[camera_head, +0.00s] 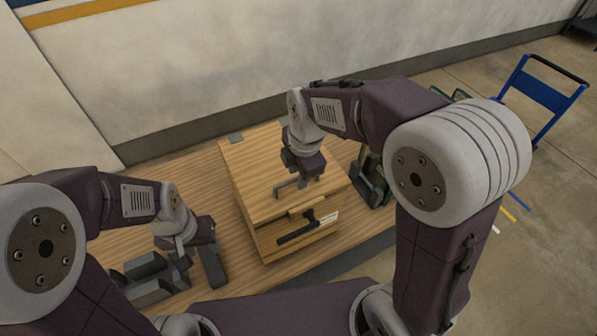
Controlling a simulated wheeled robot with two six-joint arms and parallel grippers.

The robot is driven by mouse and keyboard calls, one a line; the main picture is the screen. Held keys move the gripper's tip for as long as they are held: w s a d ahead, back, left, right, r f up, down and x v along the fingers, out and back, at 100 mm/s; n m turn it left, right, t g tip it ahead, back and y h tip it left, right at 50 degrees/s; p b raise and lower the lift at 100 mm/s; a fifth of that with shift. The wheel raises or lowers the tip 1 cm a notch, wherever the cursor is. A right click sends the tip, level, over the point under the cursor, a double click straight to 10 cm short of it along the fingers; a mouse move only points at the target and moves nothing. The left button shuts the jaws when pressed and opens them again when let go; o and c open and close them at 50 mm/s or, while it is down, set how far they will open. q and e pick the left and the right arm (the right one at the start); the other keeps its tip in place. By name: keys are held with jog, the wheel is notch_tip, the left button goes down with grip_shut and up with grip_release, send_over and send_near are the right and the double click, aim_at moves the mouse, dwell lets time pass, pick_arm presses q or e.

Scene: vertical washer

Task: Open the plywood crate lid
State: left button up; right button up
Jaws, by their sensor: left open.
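The plywood crate (262,237) stands on a wooden table in the middle of the head view. Its lid (255,180) lies flat and looks closed. A dark handle or latch (296,231) is on the crate's front, beside a small pale label. My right gripper (298,186) is over the lid near its front edge, pointing down; I cannot tell whether it touches the lid or how far its fingers are apart. My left gripper (195,265) is open, low over the table to the left of the crate and apart from it.
Grey blocky items (143,279) lie on the table (195,170) by my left gripper. A dark metal object (371,185) stands close to the crate's right side. A wall runs behind the table. A blue cart (540,92) stands on the floor at the far right.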

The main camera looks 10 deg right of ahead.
jog(key=shift+w+d, duration=0.1)
jog(key=c, duration=0.5)
grip_shut()
jog(key=shift+r, duration=0.1)
dwell(0.6)
